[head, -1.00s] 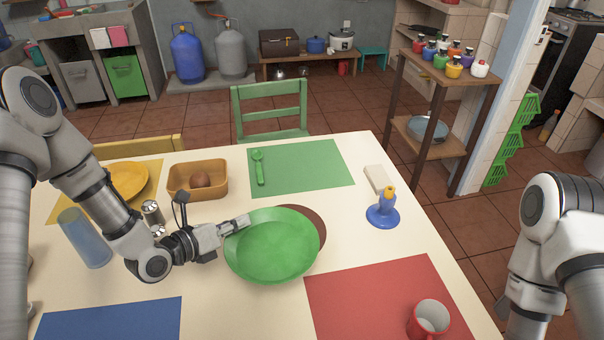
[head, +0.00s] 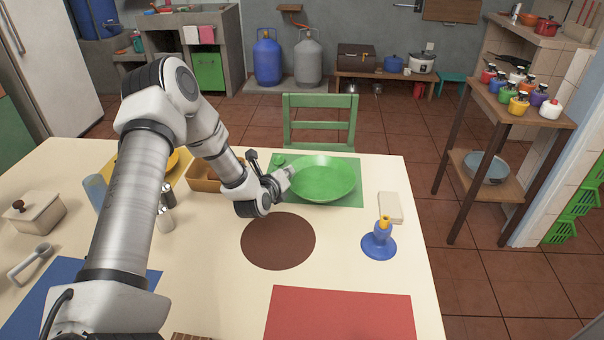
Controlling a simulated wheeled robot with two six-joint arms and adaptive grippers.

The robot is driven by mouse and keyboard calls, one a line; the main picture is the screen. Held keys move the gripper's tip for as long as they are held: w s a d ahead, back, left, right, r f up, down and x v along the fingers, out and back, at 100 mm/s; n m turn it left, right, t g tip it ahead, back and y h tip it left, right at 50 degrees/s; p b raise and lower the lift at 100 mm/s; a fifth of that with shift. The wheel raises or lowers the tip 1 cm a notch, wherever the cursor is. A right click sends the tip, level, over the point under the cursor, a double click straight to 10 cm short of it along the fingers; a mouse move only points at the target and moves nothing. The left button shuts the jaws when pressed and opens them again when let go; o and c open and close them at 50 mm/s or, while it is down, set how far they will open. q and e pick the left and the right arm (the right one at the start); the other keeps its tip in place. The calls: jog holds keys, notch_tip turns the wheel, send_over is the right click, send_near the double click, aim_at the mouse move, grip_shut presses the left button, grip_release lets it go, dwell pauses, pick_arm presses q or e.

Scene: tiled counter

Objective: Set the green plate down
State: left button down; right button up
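The green plate (head: 322,178) is over the green placemat (head: 345,202) at the far side of the table, in front of the green chair. I cannot tell whether its underside touches the mat. My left gripper (head: 287,176) is at the plate's left rim and appears shut on it. The fingertips are small and partly hidden. The green utensil (head: 279,161) shows only in part, left of the plate. My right gripper is out of view.
A brown round mat (head: 278,241) lies bare in the table's middle. A blue candle holder (head: 379,240) and a pale block (head: 391,207) stand at the right. The wooden tray (head: 204,181) is partly behind my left arm. The red placemat (head: 340,316) is in front.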

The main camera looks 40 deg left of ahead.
pick_arm(q)
jog(key=x, duration=0.2)
jog(key=r+x, duration=0.1)
jog(key=x, duration=0.4)
jog(key=shift+w+a+r+b, duration=0.1)
jog(key=shift+a+r+b, duration=0.15)
jog(key=shift+a+b, duration=0.1)
notch_tip(320, 180, down, 3)
jog(key=shift+d, duration=0.1)
jog(key=shift+w+f, duration=0.15)
jog(key=shift+f, duration=0.15)
jog(key=c, duration=1.6)
grip_release()
jog(key=shift+f, duration=0.1)
